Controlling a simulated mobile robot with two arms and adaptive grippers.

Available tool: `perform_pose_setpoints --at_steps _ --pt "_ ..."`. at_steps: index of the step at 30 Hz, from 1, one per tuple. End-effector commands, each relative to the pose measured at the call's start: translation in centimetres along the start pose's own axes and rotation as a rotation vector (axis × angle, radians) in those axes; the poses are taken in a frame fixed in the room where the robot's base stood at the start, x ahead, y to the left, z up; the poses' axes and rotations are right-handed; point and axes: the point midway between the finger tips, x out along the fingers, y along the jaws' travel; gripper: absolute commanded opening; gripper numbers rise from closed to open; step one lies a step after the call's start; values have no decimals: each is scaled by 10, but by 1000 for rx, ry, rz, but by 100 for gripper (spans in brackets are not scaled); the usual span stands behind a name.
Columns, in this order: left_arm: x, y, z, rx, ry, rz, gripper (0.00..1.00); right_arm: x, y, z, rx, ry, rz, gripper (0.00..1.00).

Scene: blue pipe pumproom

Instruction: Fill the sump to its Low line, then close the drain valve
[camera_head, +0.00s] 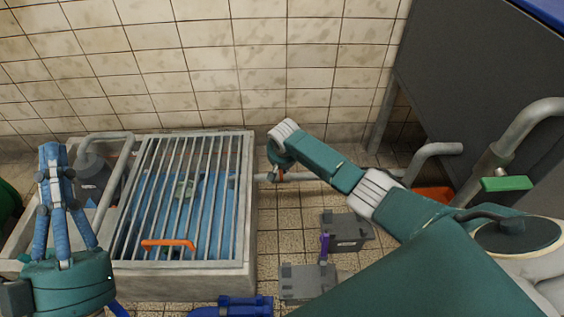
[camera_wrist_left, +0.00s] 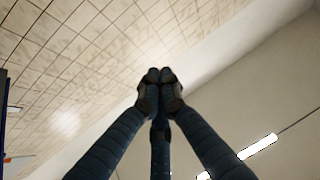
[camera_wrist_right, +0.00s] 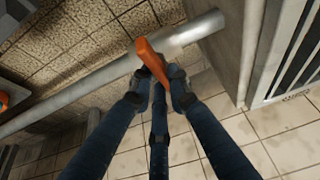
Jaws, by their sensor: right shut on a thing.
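The sump (camera_head: 249,200) is a pale basin at left under a metal grate with an orange handle (camera_head: 168,244). Blue shows below the bars; no Low line can be read. A grey pipe (camera_head: 318,176) leaves the sump's right side and carries a valve with an orange lever (camera_wrist_right: 148,52). My right gripper (camera_wrist_right: 160,78) is shut on this lever; in the head view its fingers are mostly hidden behind the arm. My left gripper (camera_head: 53,150) points up at the sump's left, its fingertips together and empty in the left wrist view (camera_wrist_left: 159,76).
A thicker pipe with a green handle (camera_head: 507,184) stands at right, partly behind my arm. Grey boxes (camera_head: 345,231) and a purple object (camera_head: 324,247) are on the floor. A blue case (camera_head: 230,307) lies before the sump. A dark cabinet (camera_head: 480,80) fills the upper right.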

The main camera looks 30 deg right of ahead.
Motion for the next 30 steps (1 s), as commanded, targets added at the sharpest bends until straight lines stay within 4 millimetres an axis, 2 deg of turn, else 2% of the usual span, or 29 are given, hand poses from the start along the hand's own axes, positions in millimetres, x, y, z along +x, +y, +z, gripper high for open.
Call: perform_pose_setpoints --at_steps 3,6,10,17,18,20,30 --pt "0 -3 24 5 -117 -5 0 -2 -1 -2 44 4 15 0" --pt "-2 -4 38 7 -174 -7 0 -2 -1 -2 65 5 25 0" --pt "-4 -5 44 8 -198 -8 0 -1 -1 -2 75 5 29 0" --pt "-4 -5 44 8 -197 -8 0 -1 -1 -1 76 4 29 0" --pt "-4 -5 44 8 -196 -8 0 -1 -1 -1 76 4 29 22" --pt "-4 -5 44 8 -196 -8 0 -1 -1 -1 75 4 29 34" --pt "-4 -5 43 8 -193 -8 0 -2 -1 0 73 2 29 35"
